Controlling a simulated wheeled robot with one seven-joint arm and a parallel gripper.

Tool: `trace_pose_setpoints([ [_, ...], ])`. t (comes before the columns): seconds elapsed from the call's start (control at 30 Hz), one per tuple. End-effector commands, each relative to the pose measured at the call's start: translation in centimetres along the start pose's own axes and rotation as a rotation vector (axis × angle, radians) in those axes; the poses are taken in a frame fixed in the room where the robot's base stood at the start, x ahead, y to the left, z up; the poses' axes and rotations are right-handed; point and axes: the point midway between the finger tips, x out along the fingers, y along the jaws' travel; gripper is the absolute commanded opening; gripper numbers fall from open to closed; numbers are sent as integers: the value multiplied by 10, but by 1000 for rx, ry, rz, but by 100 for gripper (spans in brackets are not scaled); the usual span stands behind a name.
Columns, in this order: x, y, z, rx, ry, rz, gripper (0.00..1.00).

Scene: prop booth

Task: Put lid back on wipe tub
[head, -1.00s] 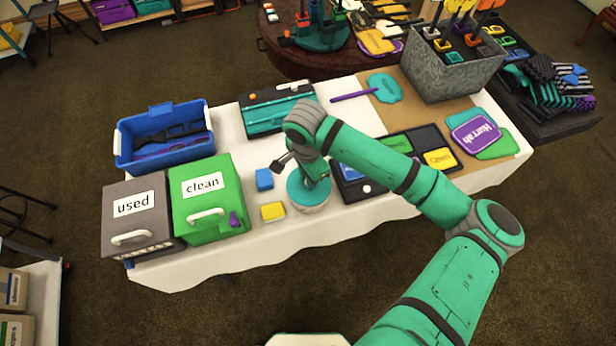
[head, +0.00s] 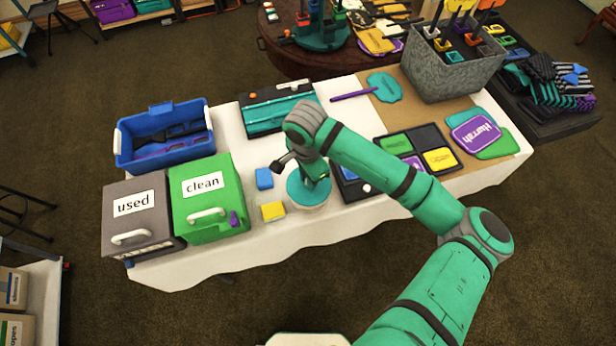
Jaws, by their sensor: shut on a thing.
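The wipe tub (head: 308,205) is a low, round, pale tub near the front edge of the white-covered table, right of the yellow block. Its teal lid (head: 298,190) is at the top of the tub, under my gripper (head: 318,180). My gripper points down over the lid and is shut on it; the fingertips are mostly hidden by my wrist. I cannot tell whether the lid is fully seated or slightly above the rim.
A yellow block (head: 273,211) and a blue block (head: 264,178) lie just left of the tub. Green "clean" (head: 207,195) and grey "used" (head: 133,215) bins stand further left. A dark tray (head: 440,140) of coloured cards is close on the right.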

Motion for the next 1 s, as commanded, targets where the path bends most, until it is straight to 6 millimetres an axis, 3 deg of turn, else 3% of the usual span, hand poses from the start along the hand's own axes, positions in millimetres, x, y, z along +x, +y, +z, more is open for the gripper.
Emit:
trace_pose_setpoints([
  [0.3, 0, 0, 0, 0, 0, 0, 0],
  [0.33, 0, 0, 0, 0, 0, 0, 25],
  [0.4, 0, 0, 0, 0, 0, 0, 40],
  [0.6, 0, 0, 0, 0, 0, 0, 40],
  [0.7, 0, 0, 0, 0, 0, 0, 59],
  [1.0, 0, 0, 0, 0, -1, 0, 59],
])
